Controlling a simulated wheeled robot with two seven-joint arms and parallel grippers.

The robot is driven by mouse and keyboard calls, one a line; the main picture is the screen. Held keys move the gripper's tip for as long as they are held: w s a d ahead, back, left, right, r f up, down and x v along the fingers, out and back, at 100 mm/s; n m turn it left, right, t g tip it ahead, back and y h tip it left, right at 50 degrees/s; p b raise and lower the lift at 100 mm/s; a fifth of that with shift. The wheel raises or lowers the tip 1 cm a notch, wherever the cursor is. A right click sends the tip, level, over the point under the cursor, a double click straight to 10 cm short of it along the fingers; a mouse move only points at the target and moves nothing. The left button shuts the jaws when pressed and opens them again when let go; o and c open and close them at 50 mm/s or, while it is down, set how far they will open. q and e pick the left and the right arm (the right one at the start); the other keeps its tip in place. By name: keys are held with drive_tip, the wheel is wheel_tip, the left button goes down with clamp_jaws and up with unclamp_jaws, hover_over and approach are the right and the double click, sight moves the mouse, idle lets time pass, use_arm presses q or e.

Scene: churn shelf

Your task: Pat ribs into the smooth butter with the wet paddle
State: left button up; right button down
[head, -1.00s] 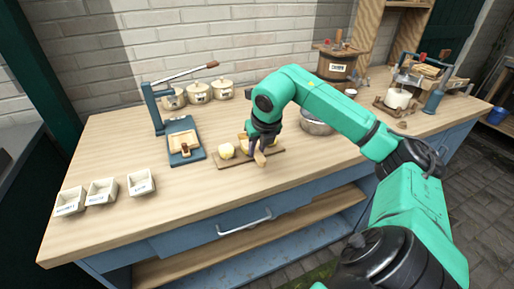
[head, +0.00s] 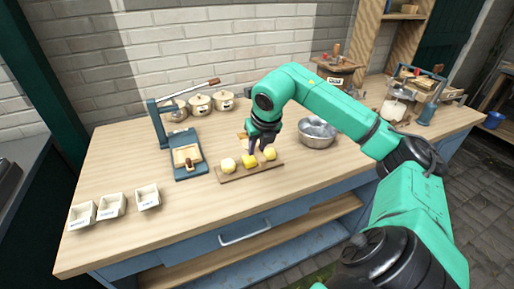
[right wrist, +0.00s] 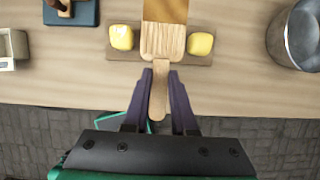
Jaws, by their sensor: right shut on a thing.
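My right gripper (head: 260,148) is shut on the handle of a wooden paddle (right wrist: 162,42) and is over the butter board. In the right wrist view, the gripper (right wrist: 160,82) holds the handle between its fingers, and the paddle's ribbed face points away over the board. Three yellow butter pieces sit on the wooden board (head: 224,178): left (head: 228,164), middle (head: 249,161) and right (head: 269,153). The right wrist view shows the left (right wrist: 121,37) and right (right wrist: 200,43) pieces; the paddle hides the middle one there. I cannot tell whether the paddle touches butter. My left gripper is out of view.
A metal bowl (head: 317,133) stands right of the board. A blue lever press (head: 187,172) with a wooden mould is on the left. Several white labelled trays (head: 148,197) stand at the left front. The bench front is clear.

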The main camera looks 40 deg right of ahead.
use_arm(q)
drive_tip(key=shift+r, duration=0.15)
use_arm(e)
drive_tip(key=shift+r, duration=0.15)
use_arm(q)
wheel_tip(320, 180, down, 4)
drive_tip(key=b, duration=0.4)
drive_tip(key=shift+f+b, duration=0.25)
drive_tip(key=shift+b, duration=0.15)
use_arm(e)
wheel_tip(320, 180, down, 5)
drive_tip(key=shift+f, duration=0.1)
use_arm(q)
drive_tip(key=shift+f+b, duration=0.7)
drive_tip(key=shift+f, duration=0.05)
use_arm(e)
drive_tip(key=shift+f, duration=0.8)
wheel_tip(320, 180, up, 7)
drive_tip(key=p, duration=0.6)
drive_tip(key=shift+r+p, duration=0.1)
drive_tip(key=shift+p, duration=0.2)
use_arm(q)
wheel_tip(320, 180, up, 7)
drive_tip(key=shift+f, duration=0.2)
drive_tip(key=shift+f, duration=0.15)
use_arm(e)
drive_tip(key=shift+f, duration=0.2)
